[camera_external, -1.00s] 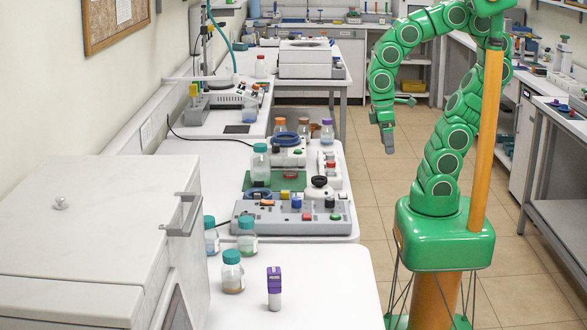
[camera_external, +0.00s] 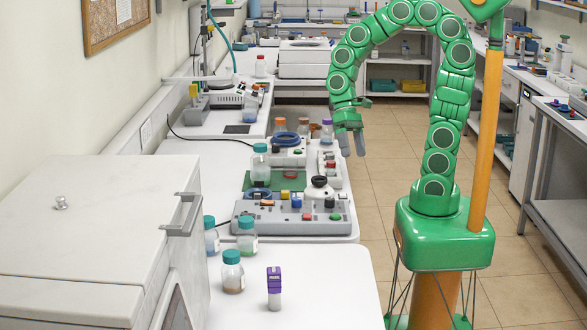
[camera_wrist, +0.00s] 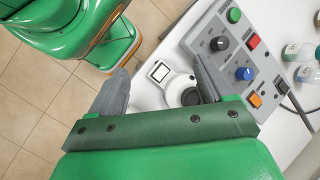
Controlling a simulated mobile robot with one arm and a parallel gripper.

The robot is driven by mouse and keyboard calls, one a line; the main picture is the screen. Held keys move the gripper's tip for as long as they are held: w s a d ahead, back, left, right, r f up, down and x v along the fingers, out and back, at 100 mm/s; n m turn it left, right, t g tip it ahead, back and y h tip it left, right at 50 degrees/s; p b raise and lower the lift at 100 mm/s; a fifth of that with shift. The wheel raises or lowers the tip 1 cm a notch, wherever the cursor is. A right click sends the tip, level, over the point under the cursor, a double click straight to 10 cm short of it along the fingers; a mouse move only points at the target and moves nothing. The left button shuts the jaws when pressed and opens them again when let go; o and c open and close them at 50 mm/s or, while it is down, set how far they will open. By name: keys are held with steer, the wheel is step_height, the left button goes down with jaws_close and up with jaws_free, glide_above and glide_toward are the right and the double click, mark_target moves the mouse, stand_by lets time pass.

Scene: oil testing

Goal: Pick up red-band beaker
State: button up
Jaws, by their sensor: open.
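I cannot make out a red-band beaker for certain in either view. My gripper (camera_external: 352,145) hangs fingers down to the right of the middle bench, over its right edge or the aisle. In the wrist view my gripper (camera_wrist: 160,88) has its two grey fingers wide apart with nothing held between them. Beyond and below the fingers is a white round device (camera_wrist: 172,98) with a dark centre, on the bench. Small red-topped items (camera_external: 330,165) stand on the middle bench, too small to identify.
A grey control panel (camera_external: 292,222) with coloured knobs stands on the middle bench; it also shows in the wrist view (camera_wrist: 218,50). Teal-capped bottles (camera_external: 233,272) and a purple-topped item (camera_external: 274,285) stand on the near bench. A white cabinet (camera_external: 90,240) is at left.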

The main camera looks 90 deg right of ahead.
steer(key=w+d+f+m+t+y, duration=0.1)
steer(key=w+d+m+y, duration=0.25)
steer(key=w, duration=0.25)
steer(key=m+t+y, duration=0.2)
steer(key=m+t, duration=0.7)
steer(key=m, duration=0.5)
glide_toward(286, 162)
steer(key=shift+m, duration=0.25)
steer(key=shift+x, duration=3.2)
steer(key=shift+d+f, duration=0.1)
steer(key=shift+f, duration=0.1)
steer(key=c, duration=1.1)
steer(key=shift+r, duration=0.1)
